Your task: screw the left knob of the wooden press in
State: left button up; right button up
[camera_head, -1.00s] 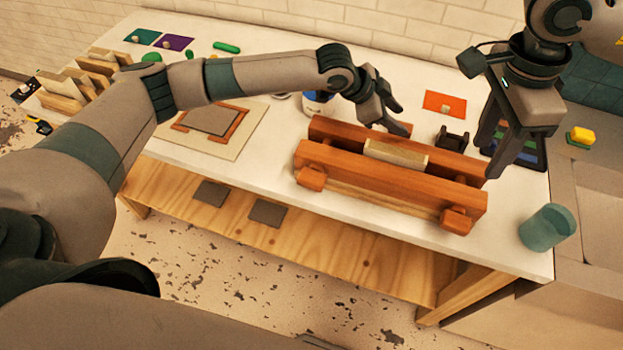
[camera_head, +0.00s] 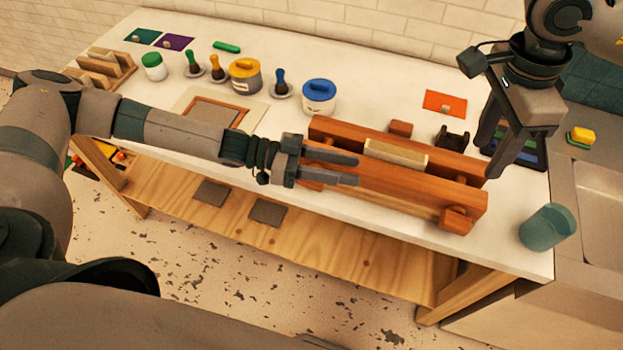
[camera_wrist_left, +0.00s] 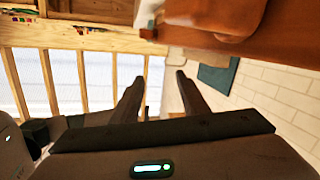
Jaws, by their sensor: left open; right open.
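The wooden press (camera_head: 400,196) stands on the white table, with two orange-brown beams and a pale block (camera_head: 397,153) between them. The left knob (camera_head: 312,186) at its front is mostly hidden behind my left gripper (camera_head: 357,169). This gripper is open, its fingers pointing right across the press's left front; I cannot tell whether it touches. In the left wrist view its open fingers (camera_wrist_left: 158,82) have nothing between them, and a rounded orange-brown part of the press (camera_wrist_left: 215,14) is at the top. My right gripper (camera_head: 491,157) is open, pointing down by the press's right end.
The press's right front knob (camera_head: 457,219) is clear. A teal cup (camera_head: 548,228) stands at the table's right corner. A blue-lidded pot (camera_head: 319,97) and a yellow-lidded pot (camera_head: 245,76) stand behind my left arm. An orange card (camera_head: 444,103) lies at the back.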

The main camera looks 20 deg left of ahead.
pick_arm(q)
jog(key=s+a+f+n, duration=0.5)
jog(key=s+a+n, duration=0.2)
jog(key=s+a, duration=0.2)
jog(key=w+a+f+n+t+y, duration=0.1)
jog(key=w+a+f+n+t, duration=0.1)
jog(key=a+n, duration=0.7)
jog(key=shift+w+a+n+t, duration=0.15)
jog(key=shift+w+n+t, duration=0.25)
jog(key=shift+w, duration=0.8)
jog(key=x, duration=1.2)
jog(key=shift+w, duration=0.1)
jog(key=shift+r, duration=0.1)
grip_shut()
